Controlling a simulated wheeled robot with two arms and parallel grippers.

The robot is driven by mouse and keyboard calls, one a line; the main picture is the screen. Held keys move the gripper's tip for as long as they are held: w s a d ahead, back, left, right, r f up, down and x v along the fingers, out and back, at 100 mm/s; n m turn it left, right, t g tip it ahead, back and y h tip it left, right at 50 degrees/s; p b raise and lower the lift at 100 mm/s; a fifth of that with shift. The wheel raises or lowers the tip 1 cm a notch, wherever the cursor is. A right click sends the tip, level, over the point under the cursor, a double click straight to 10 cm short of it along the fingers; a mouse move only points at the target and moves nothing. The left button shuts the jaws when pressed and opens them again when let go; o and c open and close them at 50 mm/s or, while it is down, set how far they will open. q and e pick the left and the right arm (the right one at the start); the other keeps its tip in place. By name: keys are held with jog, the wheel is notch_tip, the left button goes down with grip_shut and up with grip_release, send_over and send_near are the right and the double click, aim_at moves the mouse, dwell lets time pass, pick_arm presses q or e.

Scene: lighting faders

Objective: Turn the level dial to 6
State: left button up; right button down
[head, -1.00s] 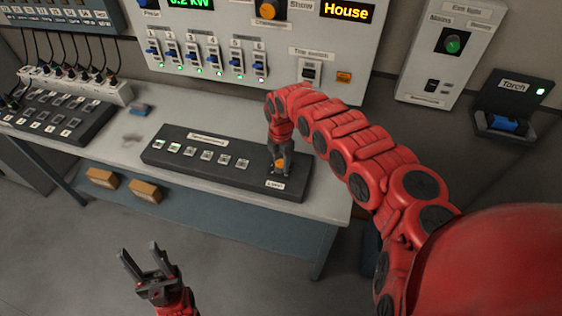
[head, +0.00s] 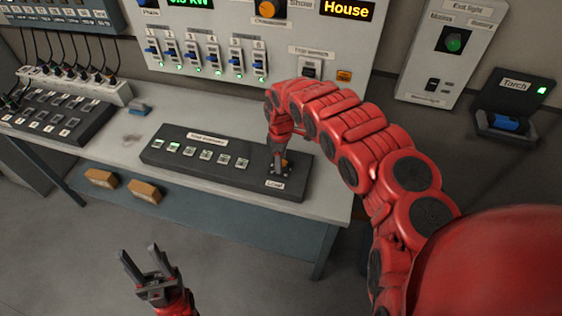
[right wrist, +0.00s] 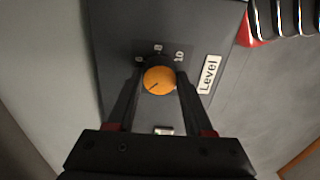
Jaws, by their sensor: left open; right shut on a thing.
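The level dial is an orange round knob (right wrist: 159,79) on a dark panel, beside a white "Level" label (right wrist: 209,74). A dark pointer line on the knob runs toward its lower left in the right wrist view. Small scale numbers stand around the knob's upper side; "10" is at the upper right, the others are hard to read. My right gripper (head: 281,168) reaches down onto the dial, its two fingers (right wrist: 158,83) on either side of the knob. In the head view the gripper hides much of the dial. My left gripper (head: 141,262) is open and empty, in front of the bench.
The dial sits at the right end of a black button panel (head: 190,168) on a grey bench (head: 130,165). A switch panel (head: 200,25) stands behind it, and a torch holder (head: 507,125) is on the right wall. Bench space left of the panel is mostly clear.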

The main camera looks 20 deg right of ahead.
jog(key=m+b, duration=0.1)
jog(key=m, duration=0.2)
jog(key=shift+f+m+b, duration=0.2)
jog(key=shift+m+b, duration=0.2)
jog(key=m+b, duration=0.2)
jog(key=shift+a+m, duration=0.1)
jog(key=shift+m, duration=0.3)
jog(key=shift+m+b, duration=0.45)
jog(key=shift+m, duration=0.45)
jog(key=m, duration=0.2)
jog(key=shift+r+m, duration=0.2)
jog(key=shift+m, duration=1.7)
jog(key=shift+c, duration=1.4)
grip_release()
